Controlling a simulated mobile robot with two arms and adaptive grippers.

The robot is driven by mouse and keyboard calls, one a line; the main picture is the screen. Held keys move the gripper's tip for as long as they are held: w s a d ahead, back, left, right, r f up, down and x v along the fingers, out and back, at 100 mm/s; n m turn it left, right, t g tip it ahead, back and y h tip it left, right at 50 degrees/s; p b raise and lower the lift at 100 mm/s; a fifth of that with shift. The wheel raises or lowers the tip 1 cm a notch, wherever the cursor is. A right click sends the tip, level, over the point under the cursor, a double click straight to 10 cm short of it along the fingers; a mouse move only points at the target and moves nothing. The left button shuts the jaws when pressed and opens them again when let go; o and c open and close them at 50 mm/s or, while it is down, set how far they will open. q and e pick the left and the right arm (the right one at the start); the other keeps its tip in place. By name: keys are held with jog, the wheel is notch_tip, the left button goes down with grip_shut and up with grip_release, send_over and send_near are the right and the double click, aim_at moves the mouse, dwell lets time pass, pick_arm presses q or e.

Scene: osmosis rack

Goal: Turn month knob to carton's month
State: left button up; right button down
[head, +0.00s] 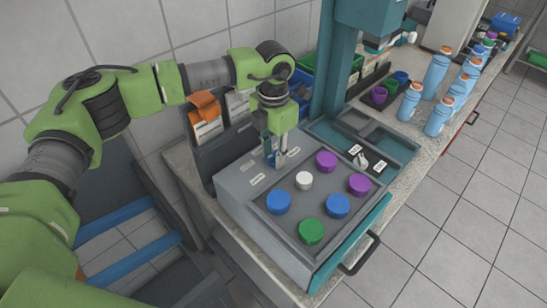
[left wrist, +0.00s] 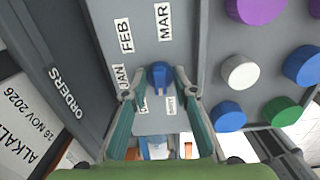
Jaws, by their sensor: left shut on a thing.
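In the left wrist view the blue month knob (left wrist: 160,74) stands on a grey panel with labels JAN (left wrist: 120,76), FEB (left wrist: 124,35) and MAR (left wrist: 163,21) around it. More labels below it are partly hidden by my fingers and unreadable. My left gripper (left wrist: 157,93) is shut on the knob, one finger on each side; in the head view it points down at the panel (head: 275,160). Which label the knob points to I cannot tell. A white carton face (left wrist: 28,118) at the left wrist view's left edge reads "ALKAL…" and "16 NOV 2026". My right gripper is out of view.
Beside the month knob a raised plate (head: 272,221) carries several purple, blue, green and white round caps. A dark rack (head: 215,153) marked ORDERS holds an orange-topped carton (head: 206,118) behind the panel. Several blue bottles (head: 437,74) stand farther right on the counter.

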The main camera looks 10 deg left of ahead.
pick_arm(q)
jog(key=m+b, duration=0.2)
jog(key=shift+f+m+b, duration=0.2)
jog(key=shift+m+b, duration=0.2)
jog(key=m+b, duration=0.3)
jog(key=shift+m, duration=0.3)
jog(key=m+b, duration=0.1)
jog(key=m, duration=0.1)
jog(key=shift+r+m, duration=0.1)
jog(key=shift+m, duration=0.2)
jog(key=m+b, duration=0.2)
jog(key=m, duration=0.1)
jog(key=shift+r+m, duration=0.1)
jog(key=shift+m, duration=0.2)
jog(key=m+b, duration=0.1)
jog(key=m, duration=0.2)
jog(key=shift+m, duration=0.4)
jog(key=m, duration=0.3)
jog(key=shift+r+m+b, duration=0.1)
jog(key=shift+m+b, duration=0.2)
jog(key=m, duration=0.3)
jog(key=shift+r+m, duration=0.1)
jog(key=shift+m, duration=2)
jog(key=shift+w, duration=0.1)
